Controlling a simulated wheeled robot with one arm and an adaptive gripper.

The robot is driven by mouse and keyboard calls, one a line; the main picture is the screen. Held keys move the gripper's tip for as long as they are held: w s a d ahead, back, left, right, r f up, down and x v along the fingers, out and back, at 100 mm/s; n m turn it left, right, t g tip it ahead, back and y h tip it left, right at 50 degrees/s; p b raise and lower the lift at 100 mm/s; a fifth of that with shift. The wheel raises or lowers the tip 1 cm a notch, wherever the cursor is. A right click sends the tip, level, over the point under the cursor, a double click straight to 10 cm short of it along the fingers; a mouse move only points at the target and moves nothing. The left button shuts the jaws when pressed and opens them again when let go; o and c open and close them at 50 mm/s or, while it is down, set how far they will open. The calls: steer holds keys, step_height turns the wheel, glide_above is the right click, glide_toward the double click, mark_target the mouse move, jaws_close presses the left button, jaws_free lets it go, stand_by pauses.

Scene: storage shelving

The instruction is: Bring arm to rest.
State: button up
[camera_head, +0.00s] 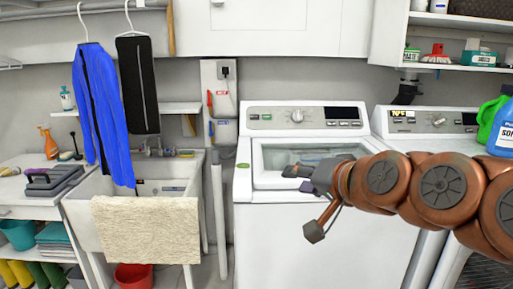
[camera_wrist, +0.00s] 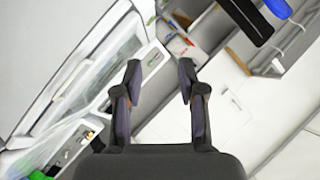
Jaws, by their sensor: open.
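My arm reaches in from the right in the head view, with bronze joints and dark round caps. My gripper (camera_head: 308,205) is at its left end, in front of the top-loading washer (camera_head: 300,235). In the wrist view my gripper (camera_wrist: 158,85) has its two dark fingers apart, with nothing between them. The washer also shows at the left of the wrist view (camera_wrist: 70,60). My gripper appears clear of the washer and holds nothing; the exact gap cannot be told.
A second machine (camera_head: 440,122) at right bears a green jug (camera_head: 490,118) and blue bottle (camera_head: 502,130). Shelves and cabinets line the wall.

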steer(key=s+d+f+n+g+h+p, duration=0.3)
steer(key=s+f+g+p, duration=0.5)
steer(key=s, duration=0.4)
steer(key=s+d+f+g+h+p, duration=0.1)
steer(key=s+d+g+p, duration=0.1)
steer(key=s, duration=0.6)
steer(key=s+d+f+n+g+h+p, duration=0.1)
steer(key=s+d+f+g+h+p, duration=0.1)
steer(key=s, duration=0.7)
steer(key=shift+d+g+p, duration=0.8)
steer(key=shift+d+p, duration=0.1)
steer(key=shift+d, duration=0.3)
steer(key=shift+a, duration=0.1)
